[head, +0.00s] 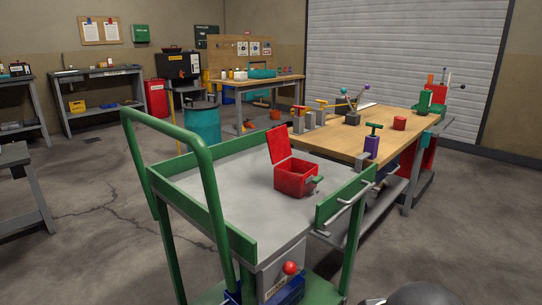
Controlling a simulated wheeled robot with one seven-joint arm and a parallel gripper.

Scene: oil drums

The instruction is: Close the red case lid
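The red case (294,183) sits on the grey top of a green-framed cart, right of the top's middle. Its lid (279,145) stands open, raised nearly upright at the back left side of the case. A small green piece (317,180) sticks out at the case's right side. A dark grey rounded part of what seems to be my arm shows at the bottom right edge, well apart from the case. My gripper's fingers are not visible.
The cart (220,205) has a tall green handle (205,160) at its left and raised green side boards. A wooden workbench (375,135) with clamps and a red cylinder (399,123) stands close behind to the right. A teal drum (203,125) stands behind.

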